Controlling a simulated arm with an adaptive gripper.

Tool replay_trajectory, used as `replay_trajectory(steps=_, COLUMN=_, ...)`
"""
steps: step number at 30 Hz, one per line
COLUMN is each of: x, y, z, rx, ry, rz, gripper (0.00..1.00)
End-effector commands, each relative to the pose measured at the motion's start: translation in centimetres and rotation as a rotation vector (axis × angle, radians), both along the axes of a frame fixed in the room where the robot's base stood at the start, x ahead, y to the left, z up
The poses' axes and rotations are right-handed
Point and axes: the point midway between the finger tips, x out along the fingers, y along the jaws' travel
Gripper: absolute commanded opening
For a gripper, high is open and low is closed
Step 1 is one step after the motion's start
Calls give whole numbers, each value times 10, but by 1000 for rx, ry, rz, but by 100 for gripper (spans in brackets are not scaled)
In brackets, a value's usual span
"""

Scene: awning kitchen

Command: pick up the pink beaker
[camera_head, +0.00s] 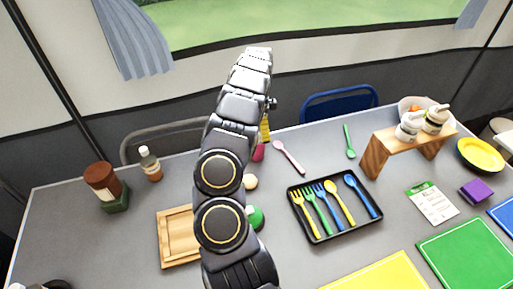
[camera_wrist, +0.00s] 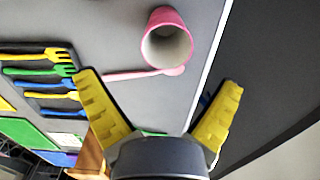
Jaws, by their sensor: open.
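The pink beaker (camera_wrist: 158,18) stands on the grey table in the wrist view, its open mouth towards the camera. My gripper (camera_wrist: 159,84) is open, with its two yellow fingers spread wide and nothing between them. The beaker is apart from both fingers and lies beyond the fingertips, near the top of the view. In the head view only a small part of the pink beaker (camera_head: 259,153) shows, just right of my arm, which hides the rest. One yellow finger (camera_head: 265,128) shows above it there.
A pink spoon (camera_head: 287,155) lies close beside the beaker. A black tray (camera_head: 317,236) of colored cutlery is nearer the front. A green spoon (camera_head: 349,141) and a wooden stand (camera_head: 405,138) with pots are to the right. A brown-capped jar (camera_head: 103,181) and a bottle (camera_head: 150,164) stand left.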

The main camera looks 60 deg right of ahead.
Motion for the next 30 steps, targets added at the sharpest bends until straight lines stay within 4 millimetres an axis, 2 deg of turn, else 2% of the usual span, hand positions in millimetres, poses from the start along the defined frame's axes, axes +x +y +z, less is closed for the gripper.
replay_trajectory(steps=6, x=0, y=0, z=-24, rx=4, ry=5, rz=-2, gripper=94)
replay_trajectory(steps=11, x=4, y=0, z=-36, rx=1, ry=2, rz=-1, gripper=94)
replay_trajectory(steps=18, x=9, y=1, z=-72, rx=4, ry=3, rz=0, gripper=94)
replay_trajectory(steps=26, x=11, y=1, z=-75, rx=-1, ry=-1, rz=1, gripper=94)
replay_trajectory(steps=27, x=11, y=1, z=-75, rx=-1, ry=-1, rz=1, gripper=78)
replay_trajectory(steps=30, x=11, y=1, z=-75, rx=0, ry=0, rz=1, gripper=40)
